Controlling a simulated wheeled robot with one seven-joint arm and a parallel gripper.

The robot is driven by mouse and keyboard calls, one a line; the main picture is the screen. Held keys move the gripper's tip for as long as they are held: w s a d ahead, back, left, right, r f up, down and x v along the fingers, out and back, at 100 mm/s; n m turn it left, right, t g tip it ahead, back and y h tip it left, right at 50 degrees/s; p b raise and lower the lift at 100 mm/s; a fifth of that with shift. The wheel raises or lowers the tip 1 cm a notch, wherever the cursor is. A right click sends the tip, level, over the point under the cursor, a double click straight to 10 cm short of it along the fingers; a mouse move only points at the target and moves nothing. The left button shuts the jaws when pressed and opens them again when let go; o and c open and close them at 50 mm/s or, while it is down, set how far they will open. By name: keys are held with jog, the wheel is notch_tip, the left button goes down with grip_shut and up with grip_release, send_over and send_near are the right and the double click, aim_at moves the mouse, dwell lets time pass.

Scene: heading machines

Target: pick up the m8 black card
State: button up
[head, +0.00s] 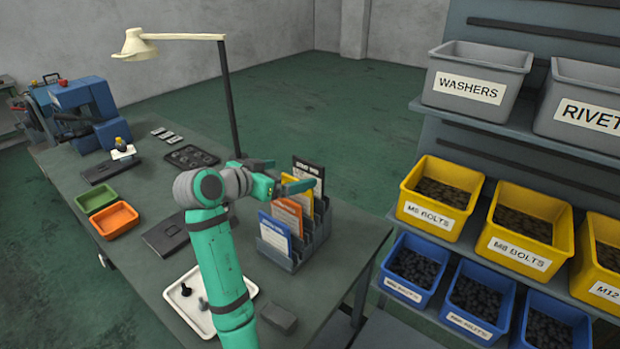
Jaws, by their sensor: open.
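A dark card rack (284,261) stands on the workbench near its right edge. The black card has light print too small to read.
A lamp post (230,105) rises from the bench just behind my wrist. A white tray (184,311) and a grey block (278,318) lie in front. Bins labelled bolts (440,220) and washers (480,60) fill the shelves at right. Green (97,198) and orange (115,222) trays sit left.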

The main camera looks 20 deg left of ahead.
aim_at(307, 172)
jog(key=x, duration=0.5)
jog(key=shift+d, duration=0.1)
jog(key=shift+f+x, duration=0.25)
jog(key=shift+x, duration=2.4)
jog(key=shift+s, duration=0.1)
jog(key=c, duration=1)
jog(key=shift+o, duration=0.3)
